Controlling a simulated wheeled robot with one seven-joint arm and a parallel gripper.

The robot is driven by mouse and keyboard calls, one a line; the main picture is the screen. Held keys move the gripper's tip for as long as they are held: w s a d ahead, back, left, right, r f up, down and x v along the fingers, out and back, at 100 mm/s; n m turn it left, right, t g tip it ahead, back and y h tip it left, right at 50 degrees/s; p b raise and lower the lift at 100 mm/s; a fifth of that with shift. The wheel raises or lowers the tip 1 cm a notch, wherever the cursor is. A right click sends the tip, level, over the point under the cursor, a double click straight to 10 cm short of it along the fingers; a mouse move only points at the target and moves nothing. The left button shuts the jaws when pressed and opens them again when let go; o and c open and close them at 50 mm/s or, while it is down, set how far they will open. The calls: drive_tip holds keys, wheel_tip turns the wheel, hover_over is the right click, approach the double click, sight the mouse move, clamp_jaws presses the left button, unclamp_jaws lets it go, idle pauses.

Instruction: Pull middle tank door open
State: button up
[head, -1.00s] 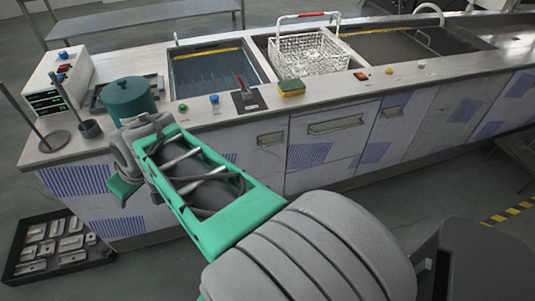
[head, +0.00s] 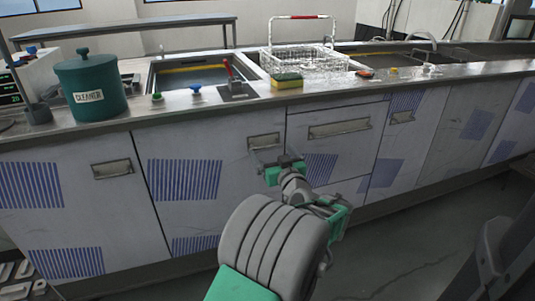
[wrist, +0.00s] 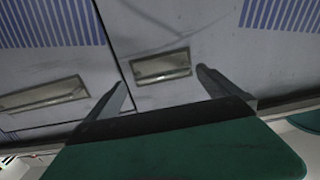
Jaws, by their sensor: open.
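The tank bench has a row of pale grey cabinet doors with recessed metal handles. My gripper (head: 282,160) is in front of the door (head: 225,140) with blue stripes, just below its handle (head: 263,141). In the wrist view my gripper (wrist: 160,76) has its fingers spread, with that handle (wrist: 160,67) seen between the fingertips. Nothing is held, and contact with the handle cannot be told. The neighbouring wide front has a handle (head: 340,128) across a seam; this handle also shows in the wrist view (wrist: 45,95). All fronts look shut.
The counter above carries a green cleaner pot (head: 90,90), a sponge (head: 287,80), a red lever (head: 229,72) and a white wire basket (head: 305,60). Another door handle (head: 112,168) is at left. The floor (head: 400,240) at right is clear near the bench.

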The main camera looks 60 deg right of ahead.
sight(268, 147)
drive_tip(key=x, duration=0.4)
drive_tip(key=shift+b, duration=0.3)
